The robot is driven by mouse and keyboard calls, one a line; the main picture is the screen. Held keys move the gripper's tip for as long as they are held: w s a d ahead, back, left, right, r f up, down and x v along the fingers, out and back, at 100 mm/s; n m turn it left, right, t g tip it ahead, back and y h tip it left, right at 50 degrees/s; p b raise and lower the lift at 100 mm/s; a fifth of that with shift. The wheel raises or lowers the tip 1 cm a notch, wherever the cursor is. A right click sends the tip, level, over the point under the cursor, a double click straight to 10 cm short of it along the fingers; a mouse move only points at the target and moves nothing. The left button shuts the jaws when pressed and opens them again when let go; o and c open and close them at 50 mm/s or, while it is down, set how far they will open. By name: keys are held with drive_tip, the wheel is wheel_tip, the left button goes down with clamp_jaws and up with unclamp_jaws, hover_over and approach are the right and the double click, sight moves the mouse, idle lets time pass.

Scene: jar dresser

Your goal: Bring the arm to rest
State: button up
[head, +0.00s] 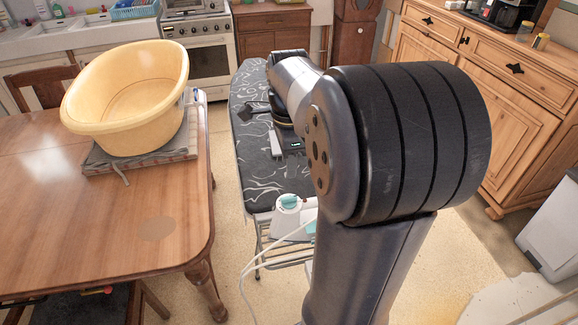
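My arm rises through the middle of the head view, and its large dark joint covers much of the centre right. The forearm reaches away over the ironing board (254,180). My gripper (273,142) shows only in part, small and dark beyond the forearm, above or near the patterned board cover. Its fingers are hard to make out against the cover. I cannot tell whether it is open or shut, and I see nothing clearly held in it.
A wooden table (60,225) at left bears a yellow tub (125,100) on folded cloth. An iron (290,215) with a white cord is at the board's near end. A wooden dresser (440,75) at right bears small jars (540,41). Floor shows between table and board.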

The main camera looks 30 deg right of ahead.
sight(289, 197)
drive_tip(key=shift+f, duration=0.1)
wheel_tip(289, 197, down, 11)
drive_tip(key=shift+r+p, duration=0.1)
drive_tip(key=shift+p, duration=0.2)
drive_tip(key=shift+n, duration=0.3)
drive_tip(key=shift+r, duration=0.1)
idle(0.4)
